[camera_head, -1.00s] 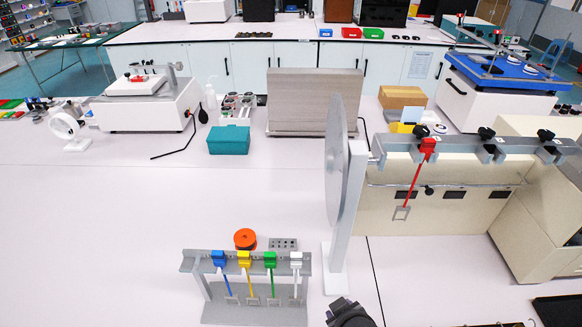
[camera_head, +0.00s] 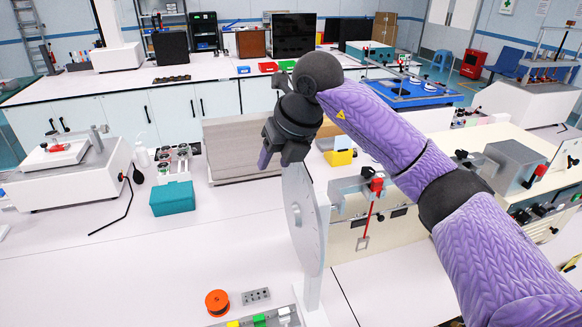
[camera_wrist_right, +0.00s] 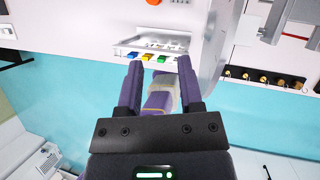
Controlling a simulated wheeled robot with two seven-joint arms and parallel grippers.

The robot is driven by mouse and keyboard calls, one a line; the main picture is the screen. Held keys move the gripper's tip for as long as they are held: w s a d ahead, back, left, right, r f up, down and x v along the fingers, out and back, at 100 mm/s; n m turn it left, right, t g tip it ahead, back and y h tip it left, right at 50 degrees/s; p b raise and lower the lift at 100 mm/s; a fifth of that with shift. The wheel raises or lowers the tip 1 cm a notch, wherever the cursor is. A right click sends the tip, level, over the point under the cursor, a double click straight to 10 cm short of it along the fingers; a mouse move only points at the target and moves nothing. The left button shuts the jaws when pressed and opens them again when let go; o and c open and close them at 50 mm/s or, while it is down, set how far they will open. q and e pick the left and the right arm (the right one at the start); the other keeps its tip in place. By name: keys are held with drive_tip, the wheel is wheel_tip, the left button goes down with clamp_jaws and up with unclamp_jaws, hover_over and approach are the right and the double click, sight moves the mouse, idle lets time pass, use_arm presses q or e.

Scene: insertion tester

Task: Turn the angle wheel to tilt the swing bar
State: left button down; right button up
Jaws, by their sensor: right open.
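The angle wheel, a large grey disc (camera_head: 302,222), stands upright on a white post (camera_head: 318,260) in the head view. The swing bar (camera_head: 348,187) is partly hidden behind my purple right arm; a red clip (camera_head: 377,186) with a hanging red rod is on it. My right gripper (camera_head: 276,157) is at the wheel's upper edge, pointing down, open. I cannot tell whether it touches the wheel. In the right wrist view its two fingers (camera_wrist_right: 160,78) are apart, with a purple and whitish shape showing between them that I cannot identify. My left gripper is not in the head view.
A teal box (camera_head: 172,198) and a grey slab (camera_head: 225,150) stand left of the wheel. The white bench in front of the teal box is clear.

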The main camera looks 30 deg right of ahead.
sight(302, 167)
drive_tip(key=d+h, duration=0.1)
drive_tip(key=d, duration=0.1)
drive_tip(key=s+d+r+m+h, duration=0.1)
drive_tip(key=d, duration=0.1)
drive_tip(key=d+r, duration=0.1)
drive_tip(key=shift+s+d+r+m+g+h, duration=0.1)
drive_tip(key=shift+s+d+m+g+h, duration=0.15)
drive_tip(key=shift+d+m+g+h, duration=0.15)
drive_tip(key=p+x, duration=0.1)
drive_tip(key=x, duration=0.8)
drive_tip(key=shift+w+a+f+p, duration=0.1)
drive_tip(key=shift+w+f+p, duration=0.05)
drive_tip(key=shift+f+p, duration=0.25)
drive_tip(key=shift+r, duration=0.1)
clamp_jaws()
